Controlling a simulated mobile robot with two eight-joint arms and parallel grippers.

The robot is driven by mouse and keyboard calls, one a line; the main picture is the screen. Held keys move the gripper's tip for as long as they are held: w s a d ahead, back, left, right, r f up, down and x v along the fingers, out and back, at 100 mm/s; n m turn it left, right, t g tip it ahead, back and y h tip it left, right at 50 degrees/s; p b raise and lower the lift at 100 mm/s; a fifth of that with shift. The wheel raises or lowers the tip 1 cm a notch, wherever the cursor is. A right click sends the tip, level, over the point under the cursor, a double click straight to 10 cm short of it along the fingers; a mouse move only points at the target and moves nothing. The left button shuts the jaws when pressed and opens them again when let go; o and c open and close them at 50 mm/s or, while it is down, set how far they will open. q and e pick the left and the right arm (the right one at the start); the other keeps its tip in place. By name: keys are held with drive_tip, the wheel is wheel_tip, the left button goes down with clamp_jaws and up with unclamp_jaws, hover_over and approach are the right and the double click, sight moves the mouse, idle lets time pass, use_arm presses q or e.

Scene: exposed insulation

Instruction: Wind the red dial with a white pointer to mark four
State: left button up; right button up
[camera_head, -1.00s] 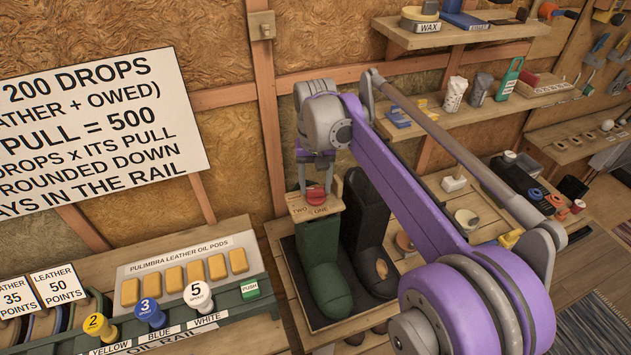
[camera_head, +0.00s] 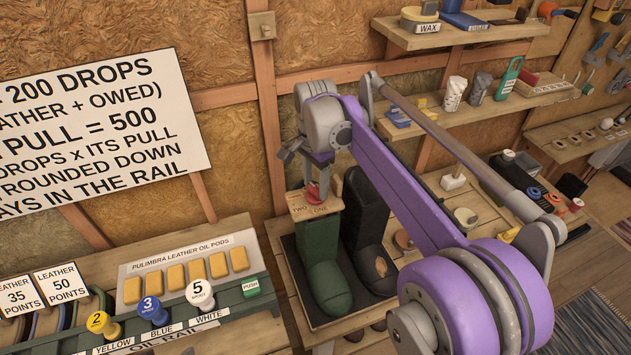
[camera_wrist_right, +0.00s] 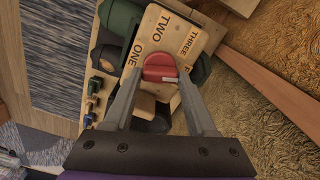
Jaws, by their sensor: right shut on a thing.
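The red dial (camera_head: 313,191) sits on a small wooden board (camera_head: 325,207) above the green boot. In the right wrist view the red dial (camera_wrist_right: 159,67) has a short white pointer (camera_wrist_right: 170,80) at its lower right edge. The wooden board (camera_wrist_right: 168,22) shows the words ONE, TWO and THREE there; the label beyond THREE is mostly hidden by a finger. The white pointer is on the side of that hidden label. My right gripper (camera_wrist_right: 160,73) is shut on the red dial, one finger on each side. My left gripper is not in view.
A green boot (camera_head: 320,265) and a black boot (camera_head: 366,220) stand on a dark tray close below the dial. A bench with oil pods (camera_head: 187,269) and knobs is at left. Shelves with jars and tools are at right. The insulation wall (camera_head: 330,30) is close behind.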

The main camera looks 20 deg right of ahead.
sight(316, 187)
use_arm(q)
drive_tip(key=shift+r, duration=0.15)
use_arm(e)
drive_tip(key=m, duration=0.3)
drive_tip(key=shift+m, duration=0.3)
idle(0.3)
drive_tip(key=o, duration=1.4)
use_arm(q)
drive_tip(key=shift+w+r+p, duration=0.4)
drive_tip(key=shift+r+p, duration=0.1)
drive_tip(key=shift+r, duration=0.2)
use_arm(e)
wheel_tip(316, 187, up, 11)
drive_tip(key=shift+f, duration=0.1)
